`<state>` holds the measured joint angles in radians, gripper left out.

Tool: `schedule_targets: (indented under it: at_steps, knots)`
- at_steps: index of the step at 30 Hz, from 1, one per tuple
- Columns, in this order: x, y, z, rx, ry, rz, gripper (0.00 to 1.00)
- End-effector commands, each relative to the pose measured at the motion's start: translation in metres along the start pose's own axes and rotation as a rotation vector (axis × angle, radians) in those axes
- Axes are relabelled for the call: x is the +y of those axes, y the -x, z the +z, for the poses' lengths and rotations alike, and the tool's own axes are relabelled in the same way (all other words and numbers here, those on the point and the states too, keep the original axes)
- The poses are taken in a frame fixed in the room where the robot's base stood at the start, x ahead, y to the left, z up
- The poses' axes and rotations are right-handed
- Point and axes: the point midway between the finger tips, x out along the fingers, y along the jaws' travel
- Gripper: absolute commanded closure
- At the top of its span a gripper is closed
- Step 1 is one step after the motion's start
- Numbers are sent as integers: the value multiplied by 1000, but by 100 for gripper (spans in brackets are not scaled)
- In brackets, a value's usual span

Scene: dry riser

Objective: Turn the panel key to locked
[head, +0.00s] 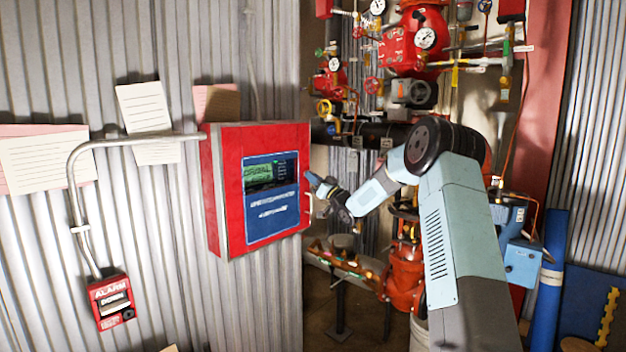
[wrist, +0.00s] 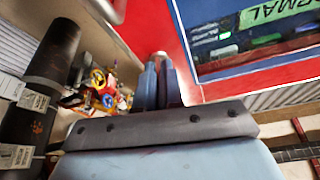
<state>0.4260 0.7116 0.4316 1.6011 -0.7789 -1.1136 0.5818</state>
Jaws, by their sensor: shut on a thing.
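The red alarm panel (head: 228,190) hangs on the corrugated wall in the head view, with a blue face and a green display. In the wrist view the panel (wrist: 225,85) fills the upper right, and its display reads "NORMAL" in part. My gripper (head: 313,183) is at the panel's right edge, beside the blue face. In the wrist view my gripper's fingers (wrist: 159,80) are close together against the red front. They are shut on what seems to be the panel key, which is mostly hidden between them. I cannot tell which way the key is turned.
A grey conduit (head: 75,185) runs from the panel down to a red alarm pull box (head: 112,300). Paper notes (head: 145,115) hang on the wall. Red valves and gauges (head: 405,50) crowd the space behind my arm. A blue box (head: 522,262) stands at right.

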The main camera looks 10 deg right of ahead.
Motion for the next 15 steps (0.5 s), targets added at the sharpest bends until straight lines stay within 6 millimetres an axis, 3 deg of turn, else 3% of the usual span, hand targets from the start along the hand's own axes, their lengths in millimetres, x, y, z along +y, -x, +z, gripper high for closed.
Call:
schedule_targets:
  at_steps: [15]
  knots:
    - [3,-1,-2,2,197,-78,100]
